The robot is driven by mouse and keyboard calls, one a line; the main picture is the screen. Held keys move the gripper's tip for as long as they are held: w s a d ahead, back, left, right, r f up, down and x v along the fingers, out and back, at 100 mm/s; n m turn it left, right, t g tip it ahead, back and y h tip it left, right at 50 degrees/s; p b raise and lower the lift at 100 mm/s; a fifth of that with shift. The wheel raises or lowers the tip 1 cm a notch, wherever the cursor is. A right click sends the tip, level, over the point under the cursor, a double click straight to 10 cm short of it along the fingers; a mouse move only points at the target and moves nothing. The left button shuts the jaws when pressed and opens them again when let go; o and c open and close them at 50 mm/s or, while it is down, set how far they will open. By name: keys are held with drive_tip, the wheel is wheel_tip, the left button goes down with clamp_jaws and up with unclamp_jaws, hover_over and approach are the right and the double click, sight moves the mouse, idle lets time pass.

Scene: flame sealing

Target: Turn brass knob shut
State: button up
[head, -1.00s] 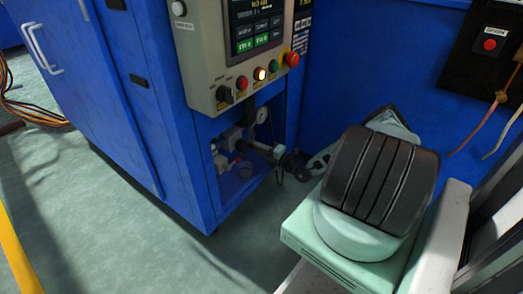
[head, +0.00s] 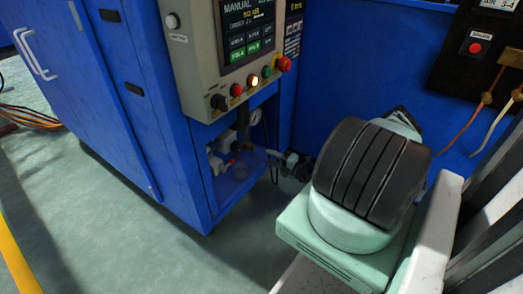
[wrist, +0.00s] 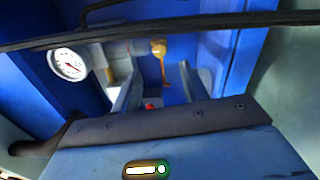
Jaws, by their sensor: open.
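A small brass-coloured knob (wrist: 158,47) with a thin stem hanging below it shows in the wrist view, in front of the blue cabinet interior. My gripper (wrist: 159,88) is open, with its two pale fingers apart and pointing at the recess. The knob appears above the gap between the fingertips, and I see no contact. A small red part (wrist: 150,106) shows low between the fingers. In the head view the knob cannot be made out, and my arm hides much of the reach towards the recess.
A white dial gauge (wrist: 68,63) stands left of the fingers; a dark hose (wrist: 200,28) crosses the top of the wrist view. The head view shows the blue cabinet (head: 110,100), its control panel (head: 205,65) above the recess, and open green floor (head: 110,230) at left.

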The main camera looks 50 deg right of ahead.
drive_tip(key=s+p, duration=0.2)
drive_tip(key=s, duration=0.7)
drive_tip(key=shift+d, duration=0.35)
